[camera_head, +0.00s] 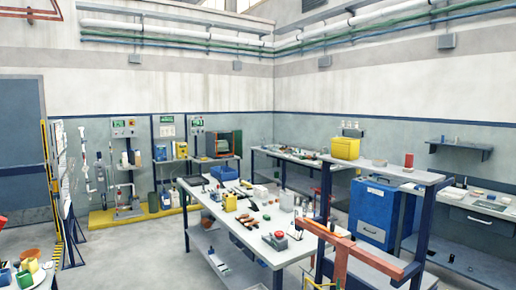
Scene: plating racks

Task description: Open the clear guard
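I cannot make out a clear guard for certain at this size. A small grey box with a red top (278,238) sits on the near end of the long white-topped table (222,217). Whether a transparent cover stands over it is too small to tell. Neither of my grippers can be made out in the view.
Several tools, bottles and a yellow container (230,202) lie along the table. A yellow-edged platform (130,217) is at the back left. Floor left of the table is clear.

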